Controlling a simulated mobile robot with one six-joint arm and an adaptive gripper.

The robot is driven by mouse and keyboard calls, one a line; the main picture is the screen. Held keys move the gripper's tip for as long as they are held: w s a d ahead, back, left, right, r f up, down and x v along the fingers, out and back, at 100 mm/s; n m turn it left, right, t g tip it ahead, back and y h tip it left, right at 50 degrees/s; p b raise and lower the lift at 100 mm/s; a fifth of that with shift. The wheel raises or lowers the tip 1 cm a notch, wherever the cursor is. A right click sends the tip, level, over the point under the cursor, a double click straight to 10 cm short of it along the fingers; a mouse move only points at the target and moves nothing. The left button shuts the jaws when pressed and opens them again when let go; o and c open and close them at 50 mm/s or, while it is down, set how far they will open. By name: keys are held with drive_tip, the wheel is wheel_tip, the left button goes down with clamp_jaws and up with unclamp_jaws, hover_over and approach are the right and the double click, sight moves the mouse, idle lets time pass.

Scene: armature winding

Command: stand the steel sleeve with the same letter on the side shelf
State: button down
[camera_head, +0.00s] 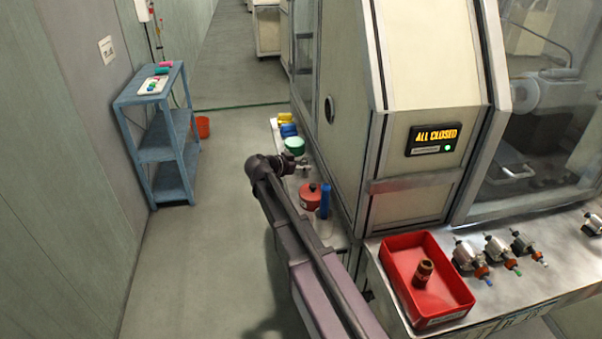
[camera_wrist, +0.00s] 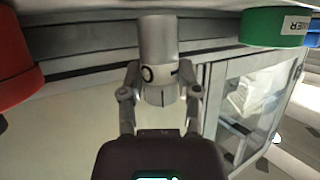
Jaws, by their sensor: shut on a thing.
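My gripper (camera_wrist: 160,93) is shut on a grey steel sleeve (camera_wrist: 157,42) in the wrist view, one finger on each side. A dark round mark like an O shows on the sleeve's side; I cannot tell the letter for sure. In the head view my gripper (camera_head: 301,164) is over the narrow metal ledge (camera_head: 331,234) beside the machine, between a green tin (camera_head: 294,146) and a red can (camera_head: 310,196). The sleeve is too small to make out clearly there. Whether it touches the ledge I cannot tell.
A blue cylinder (camera_head: 325,201) stands close to the red can. Blue and yellow items (camera_head: 287,130) lie behind the green tin. A red tray (camera_head: 426,280) holds a brown part (camera_head: 424,273). A blue rack (camera_head: 166,147) stands by the left wall. Open floor lies between.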

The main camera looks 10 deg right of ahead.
drive_tip(key=shift+f, duration=0.5)
drive_tip(key=shift+f+b, duration=0.2)
drive_tip(key=shift+b, duration=0.2)
drive_tip(key=shift+c, duration=1.6)
unclamp_jaws()
drive_tip(key=shift+r, duration=0.1)
drive_tip(key=shift+r, duration=0.15)
drive_tip(key=shift+s+a+r+p, duration=0.1)
drive_tip(key=shift+s+a+p, duration=0.05)
drive_tip(key=shift+p, duration=0.2)
drive_tip(key=p+v, duration=0.4)
drive_tip(key=v, duration=0.7)
drive_tip(key=shift+a, duration=0.25)
